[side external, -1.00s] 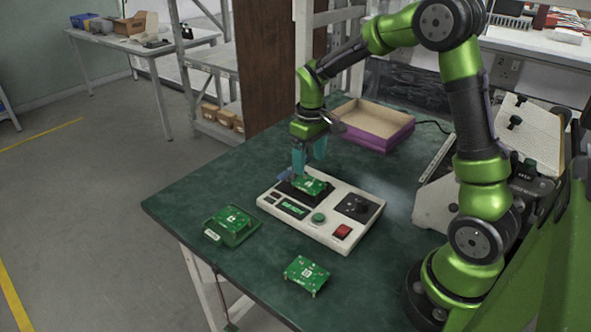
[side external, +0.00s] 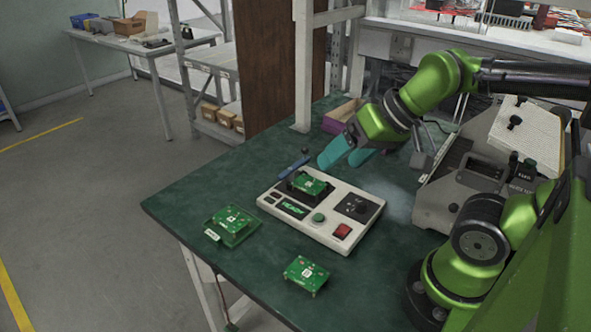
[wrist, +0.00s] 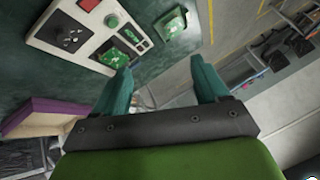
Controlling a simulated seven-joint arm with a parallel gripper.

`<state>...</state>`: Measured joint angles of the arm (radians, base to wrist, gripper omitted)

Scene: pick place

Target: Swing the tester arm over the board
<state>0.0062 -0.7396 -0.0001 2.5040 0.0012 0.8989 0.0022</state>
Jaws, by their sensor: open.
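The white tester (side external: 325,212) sits on the green table. A green circuit board (side external: 309,183) lies in the black nest at its back left; it also shows in the wrist view (wrist: 114,57). The blue tester arm (side external: 293,168) lies beside the nest, behind and left of the board, not over it. A dark knob (side external: 306,151) stands near its far end. My gripper (side external: 338,164) is open and empty, above and behind the tester, right of the blue arm. Its teal fingers (wrist: 160,70) are spread in the wrist view with nothing between them.
One green board (side external: 231,219) rests on a green tray at the left. Another board (side external: 306,272) lies on the table in front of the tester. A cardboard-lined purple box (side external: 341,117) is behind my gripper. A grey machine (side external: 470,170) stands at the right.

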